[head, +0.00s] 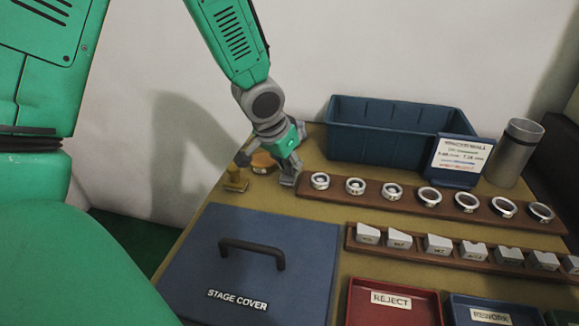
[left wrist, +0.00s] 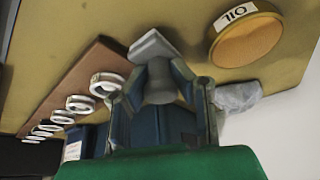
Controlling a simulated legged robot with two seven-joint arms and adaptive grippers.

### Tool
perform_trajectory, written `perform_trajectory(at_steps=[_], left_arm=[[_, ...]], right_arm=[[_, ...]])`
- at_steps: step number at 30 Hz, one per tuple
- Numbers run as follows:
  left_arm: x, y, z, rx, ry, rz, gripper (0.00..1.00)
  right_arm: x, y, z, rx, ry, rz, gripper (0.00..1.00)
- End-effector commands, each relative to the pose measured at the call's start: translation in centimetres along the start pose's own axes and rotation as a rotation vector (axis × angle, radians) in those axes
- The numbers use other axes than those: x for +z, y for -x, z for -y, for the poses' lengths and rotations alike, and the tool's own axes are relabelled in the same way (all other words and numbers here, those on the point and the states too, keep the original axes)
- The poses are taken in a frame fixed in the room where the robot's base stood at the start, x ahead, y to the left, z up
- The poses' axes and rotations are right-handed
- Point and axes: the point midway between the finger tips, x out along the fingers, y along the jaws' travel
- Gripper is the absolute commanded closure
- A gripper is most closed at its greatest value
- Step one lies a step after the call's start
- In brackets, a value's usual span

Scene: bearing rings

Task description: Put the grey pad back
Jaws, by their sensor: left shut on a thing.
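My left gripper (head: 289,165) is low over the table, between the OIL tin and the left end of the ring rail. My right gripper is not in view.
A wooden rail (head: 336,192) holds several rings; another row holds grey blocks (head: 437,245).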

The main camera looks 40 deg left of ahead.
Motion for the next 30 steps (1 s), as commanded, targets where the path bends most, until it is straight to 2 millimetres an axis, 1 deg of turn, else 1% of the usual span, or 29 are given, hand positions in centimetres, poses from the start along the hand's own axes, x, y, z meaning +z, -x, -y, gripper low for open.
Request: perform_trajectory(at_steps=[4, 5, 6, 26, 29, 30], left_arm=[[0.2, -0.5, 0.2, 0.002, 0.002, 0.002, 1.0], [0.2, -0.5, 0.2, 0.002, 0.003, 0.002, 0.71], [0.2, -0.4, 0.2, 0.002, 0.003, 0.002, 0.6], [0.2, -0.3, 0.1, 0.001, 0.002, 0.003, 0.6], [0.0, 0.2, 0.1, 0.001, 0.002, 0.0, 0.6], [-0.1, 0.7, 0.1, 0.001, 0.002, 0.0, 0.6]], right_arm=[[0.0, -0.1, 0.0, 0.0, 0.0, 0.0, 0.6], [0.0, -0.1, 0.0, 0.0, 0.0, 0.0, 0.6], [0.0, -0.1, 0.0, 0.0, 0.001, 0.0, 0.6], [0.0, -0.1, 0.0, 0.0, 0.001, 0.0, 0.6], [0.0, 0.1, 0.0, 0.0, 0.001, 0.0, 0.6], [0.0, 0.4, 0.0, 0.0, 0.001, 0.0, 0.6]])
